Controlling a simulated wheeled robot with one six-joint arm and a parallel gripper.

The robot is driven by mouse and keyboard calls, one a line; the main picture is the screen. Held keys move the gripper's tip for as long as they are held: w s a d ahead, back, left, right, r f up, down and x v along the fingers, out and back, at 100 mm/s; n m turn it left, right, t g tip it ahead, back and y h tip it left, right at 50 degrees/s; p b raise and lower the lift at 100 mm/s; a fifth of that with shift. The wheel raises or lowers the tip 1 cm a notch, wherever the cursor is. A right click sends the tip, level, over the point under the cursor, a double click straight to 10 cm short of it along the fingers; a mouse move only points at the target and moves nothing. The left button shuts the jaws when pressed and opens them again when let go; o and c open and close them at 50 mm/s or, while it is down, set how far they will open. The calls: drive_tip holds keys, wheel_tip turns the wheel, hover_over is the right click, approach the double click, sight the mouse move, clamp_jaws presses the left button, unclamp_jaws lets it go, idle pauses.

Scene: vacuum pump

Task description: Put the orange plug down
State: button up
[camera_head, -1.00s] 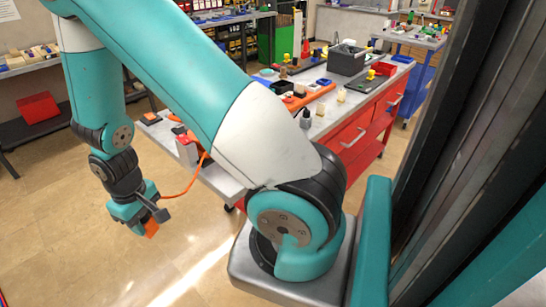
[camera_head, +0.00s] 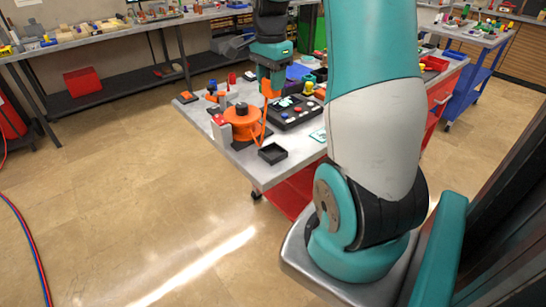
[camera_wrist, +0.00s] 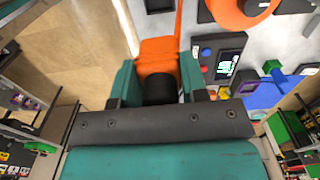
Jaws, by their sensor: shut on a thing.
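My gripper (camera_head: 269,80) is shut on the orange plug (camera_head: 270,92) and holds it above the table, fingers pointing down. In the wrist view the orange plug (camera_wrist: 158,54) sits between the two teal fingers of my gripper (camera_wrist: 158,76), with a dark round part towards the palm. An orange cable (camera_head: 263,132) runs from the plug down towards the orange round body (camera_head: 242,124). I cannot tell whether the plug touches anything below.
More small parts crowd behind the panel. Open floor lies left of the table.

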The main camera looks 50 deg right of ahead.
drive_tip(key=shift+s+d+f+m, duration=0.2)
drive_tip(key=shift+d+f+m, duration=0.05)
drive_tip(key=shift+m, duration=0.05)
wheel_tip(320, 180, down, 19)
drive_tip(key=p, duration=0.2)
drive_tip(key=shift+p, duration=0.3)
drive_tip(key=shift+f, duration=0.1)
drive_tip(key=o, duration=0.9)
drive_tip(key=shift+o, duration=0.3)
